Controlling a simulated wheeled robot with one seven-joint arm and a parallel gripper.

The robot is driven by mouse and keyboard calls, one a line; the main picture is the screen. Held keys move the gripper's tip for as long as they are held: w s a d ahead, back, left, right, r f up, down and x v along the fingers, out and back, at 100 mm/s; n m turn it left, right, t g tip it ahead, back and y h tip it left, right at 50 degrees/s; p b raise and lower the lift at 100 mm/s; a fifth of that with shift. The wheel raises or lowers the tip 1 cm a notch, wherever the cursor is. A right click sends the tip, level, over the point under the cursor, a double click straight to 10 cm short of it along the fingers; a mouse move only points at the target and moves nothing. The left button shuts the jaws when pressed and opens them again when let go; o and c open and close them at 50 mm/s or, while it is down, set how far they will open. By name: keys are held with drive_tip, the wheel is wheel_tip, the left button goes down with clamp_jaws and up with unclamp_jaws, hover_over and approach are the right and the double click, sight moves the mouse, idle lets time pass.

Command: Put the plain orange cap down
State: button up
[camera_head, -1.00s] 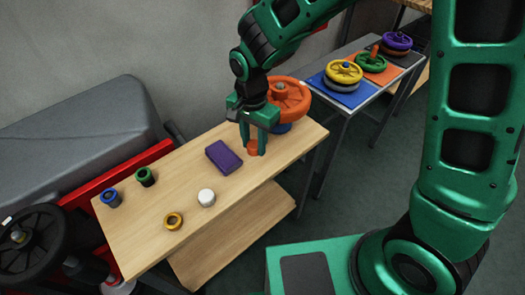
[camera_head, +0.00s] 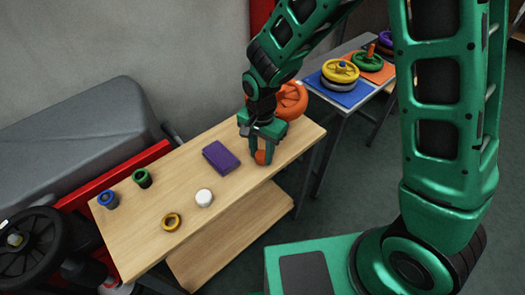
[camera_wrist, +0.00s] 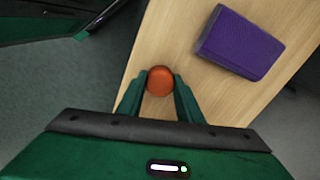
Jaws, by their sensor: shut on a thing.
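The plain orange cap (camera_head: 261,157) is held between the fingertips of my gripper (camera_head: 262,156) at the right part of the wooden bench, near its front edge. In the wrist view the round cap (camera_wrist: 160,81) sits between the two green fingers of my gripper (camera_wrist: 160,88), with the bench top beneath it. I cannot tell whether the cap touches the bench.
A purple block (camera_head: 221,157) lies left of my gripper on the wooden bench (camera_head: 135,220). An orange wheel (camera_head: 291,100) is behind my gripper.

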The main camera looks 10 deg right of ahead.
sight(262, 154)
drive_tip(key=o, duration=1.1)
drive_tip(key=shift+o, duration=0.2)
wheel_tip(262, 154, up, 12)
drive_tip(key=shift+d, duration=0.1)
